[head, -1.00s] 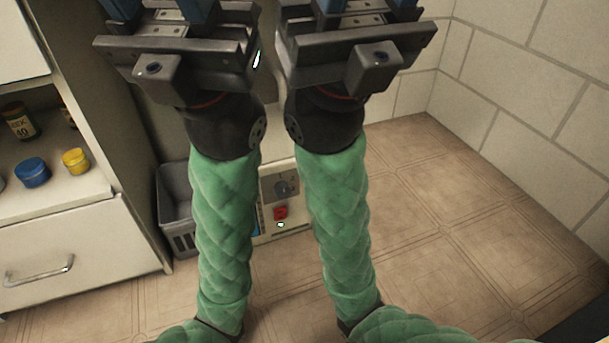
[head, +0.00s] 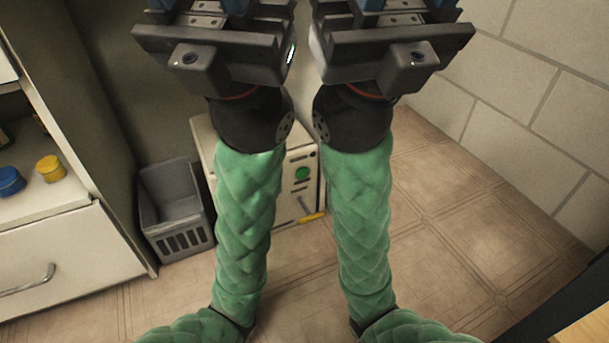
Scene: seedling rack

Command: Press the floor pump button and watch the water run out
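A cream-white box (head: 308,159) stands on the floor, partly hidden behind my two raised arms. In the gap between the arms its front shows a round green button or lamp (head: 302,173), small dark marks and a yellow-tipped lever or bar (head: 312,217) low down. I cannot tell whether the green part is the pump button. No water shows. My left gripper (head: 215,45) and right gripper (head: 395,45) are held up side by side at the top of the view, well above the box. Their fingertips are cut off by the top edge.
A grey slotted basket (head: 181,238) stands on the floor left of the box. A cabinet with a drawer (head: 70,250) stands at the left, holding a blue jar (head: 10,181) and a yellow jar (head: 50,168). Tiled floor (head: 450,220) is clear at right, before a block wall (head: 510,110).

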